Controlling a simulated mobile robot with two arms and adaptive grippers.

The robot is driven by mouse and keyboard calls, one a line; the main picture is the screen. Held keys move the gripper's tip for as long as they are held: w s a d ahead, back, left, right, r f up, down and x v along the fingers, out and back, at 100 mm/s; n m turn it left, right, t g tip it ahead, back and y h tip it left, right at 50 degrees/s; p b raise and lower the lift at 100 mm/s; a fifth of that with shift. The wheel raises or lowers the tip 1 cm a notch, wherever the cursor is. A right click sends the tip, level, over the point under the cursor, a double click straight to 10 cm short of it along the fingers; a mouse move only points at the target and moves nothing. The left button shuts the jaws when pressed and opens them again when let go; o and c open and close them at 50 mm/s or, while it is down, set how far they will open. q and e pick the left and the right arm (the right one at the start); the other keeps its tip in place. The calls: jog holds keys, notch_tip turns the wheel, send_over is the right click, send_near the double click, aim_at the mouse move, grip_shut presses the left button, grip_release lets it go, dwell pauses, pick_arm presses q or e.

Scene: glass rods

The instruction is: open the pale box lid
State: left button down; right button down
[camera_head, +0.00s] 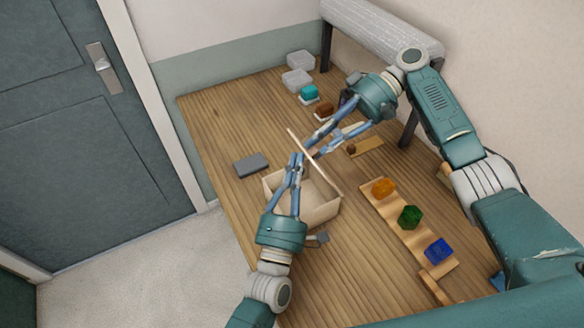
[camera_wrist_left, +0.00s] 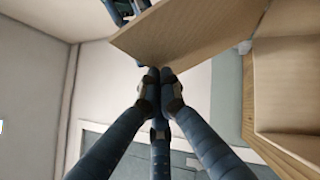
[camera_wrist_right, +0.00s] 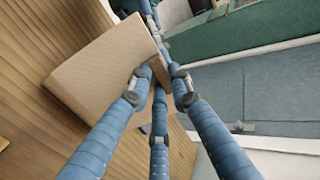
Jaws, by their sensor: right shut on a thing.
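The pale box (camera_head: 318,217) stands on the wooden table, its inside visible from above. Its pale lid (camera_head: 325,176) is raised steeply and shows nearly edge-on in the head view. My right gripper (camera_head: 310,154) is shut on the lid near its far edge. In the right wrist view the lid's edge (camera_wrist_right: 105,72) sits between the fingers (camera_wrist_right: 160,75). My left gripper (camera_head: 296,158) reaches over the box from the near side. In the left wrist view its fingertips (camera_wrist_left: 160,72) are together, close beside the lid (camera_wrist_left: 190,40); I cannot tell whether they touch it. The box wall (camera_wrist_left: 280,150) shows at right.
A grey slab (camera_head: 251,165) lies left of the box. A wooden rack (camera_head: 396,217) with orange, green and blue pieces stands to the right. Teal (camera_head: 309,92) and brown (camera_head: 324,109) blocks and clear containers (camera_head: 297,79) sit at the back. The table's left front is bare.

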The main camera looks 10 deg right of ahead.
pick_arm(q)
jog(key=shift+w+d+r, duration=0.25)
jog(key=shift+d+r, duration=0.3)
jog(key=shift+d, duration=0.35)
pick_arm(e)
jog(key=shift+s+a+f, duration=0.1)
jog(key=shift+s+a, duration=0.05)
jog(key=shift+s, duration=0.05)
jog(key=c, duration=1.5)
grip_release()
jog(key=shift+c, duration=0.2)
